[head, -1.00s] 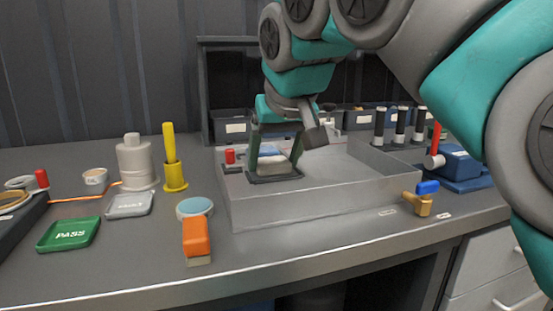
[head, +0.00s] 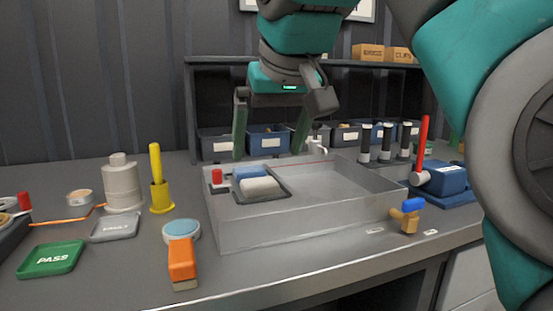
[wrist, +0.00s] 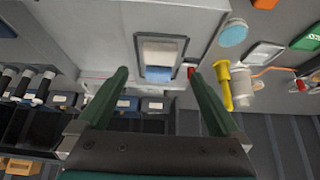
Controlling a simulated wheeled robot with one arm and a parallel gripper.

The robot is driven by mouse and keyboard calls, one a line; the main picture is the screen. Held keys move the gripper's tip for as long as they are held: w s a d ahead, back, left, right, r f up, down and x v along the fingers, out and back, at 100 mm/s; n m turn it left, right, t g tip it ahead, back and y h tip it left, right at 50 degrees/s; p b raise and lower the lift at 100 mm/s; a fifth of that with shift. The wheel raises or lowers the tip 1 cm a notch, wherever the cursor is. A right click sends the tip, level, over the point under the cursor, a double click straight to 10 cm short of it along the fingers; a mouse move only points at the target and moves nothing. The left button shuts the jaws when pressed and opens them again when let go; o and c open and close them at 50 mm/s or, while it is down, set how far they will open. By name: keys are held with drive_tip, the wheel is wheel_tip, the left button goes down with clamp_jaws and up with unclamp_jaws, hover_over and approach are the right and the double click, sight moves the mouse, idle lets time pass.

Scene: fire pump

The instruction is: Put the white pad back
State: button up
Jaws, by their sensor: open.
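The white pad (head: 262,187) lies in a small dark-rimmed holder (head: 285,194) in the left part of the big grey tray (head: 300,236). A blue pad (head: 250,172) lies right behind it in the same holder. In the wrist view the white pad (wrist: 160,53) and the blue pad (wrist: 158,74) show side by side within the dark rim. My gripper (head: 268,155) is open and empty, raised above the holder and apart from both pads. Its two spread fingers (wrist: 158,75) also show in the wrist view.
A red-capped item (head: 217,180) stands at the holder's left. A yellow tool in its stand (head: 159,185), a grey bottle (head: 123,185) and an orange block (head: 182,262) are left of the tray. A brass valve (head: 408,217) is at right. The tray's right part is clear.

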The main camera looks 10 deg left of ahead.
drive_tip(key=p+v, duration=0.1)
drive_tip(key=v, duration=0.3)
drive_tip(key=shift+p, duration=0.35)
drive_tip(key=shift+f, duration=0.1)
idle(1.8)
